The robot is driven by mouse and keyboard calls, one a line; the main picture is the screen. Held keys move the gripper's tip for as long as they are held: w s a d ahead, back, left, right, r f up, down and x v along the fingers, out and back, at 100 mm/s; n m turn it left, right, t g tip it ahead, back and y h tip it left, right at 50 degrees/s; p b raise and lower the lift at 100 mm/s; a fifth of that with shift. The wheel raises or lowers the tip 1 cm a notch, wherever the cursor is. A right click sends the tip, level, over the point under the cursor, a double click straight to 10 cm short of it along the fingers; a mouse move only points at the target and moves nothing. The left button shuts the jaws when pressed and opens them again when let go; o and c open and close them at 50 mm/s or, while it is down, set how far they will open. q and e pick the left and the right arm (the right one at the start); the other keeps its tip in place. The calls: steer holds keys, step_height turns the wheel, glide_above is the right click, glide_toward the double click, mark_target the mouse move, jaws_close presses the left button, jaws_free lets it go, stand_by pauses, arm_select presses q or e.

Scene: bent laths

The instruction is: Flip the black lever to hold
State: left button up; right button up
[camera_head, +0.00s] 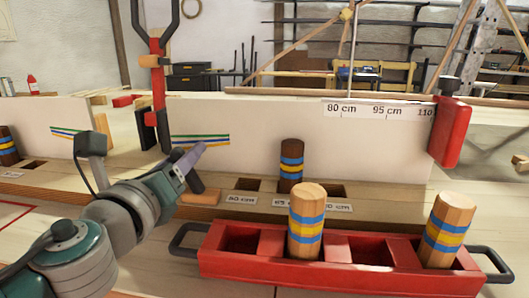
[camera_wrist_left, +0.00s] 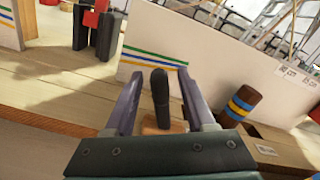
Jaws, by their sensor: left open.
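The black lever (camera_wrist_left: 160,100) stands up from a small wooden block (camera_wrist_left: 158,127) in front of a white board. In the left wrist view it lies between the two fingers of my left gripper (camera_wrist_left: 160,78), with a gap on each side. The gripper is open. In the head view my left gripper (camera_head: 192,158) is at the board's lower left part, and the lever (camera_head: 195,181) shows as a dark piece just below the fingers, above its block (camera_head: 201,197). I cannot read any hold mark. My right gripper is not in view.
A red tray (camera_head: 330,275) with two striped wooden pegs (camera_head: 306,225) stands in front. A dark striped peg (camera_head: 291,160) stands in the bench behind it. A red clamp (camera_head: 158,80) rises at the board's left end and a red block (camera_head: 450,132) is at its right.

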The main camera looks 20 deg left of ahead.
arm_select(q)
jaws_close()
stand_by(0.5)
stand_by(1.0)
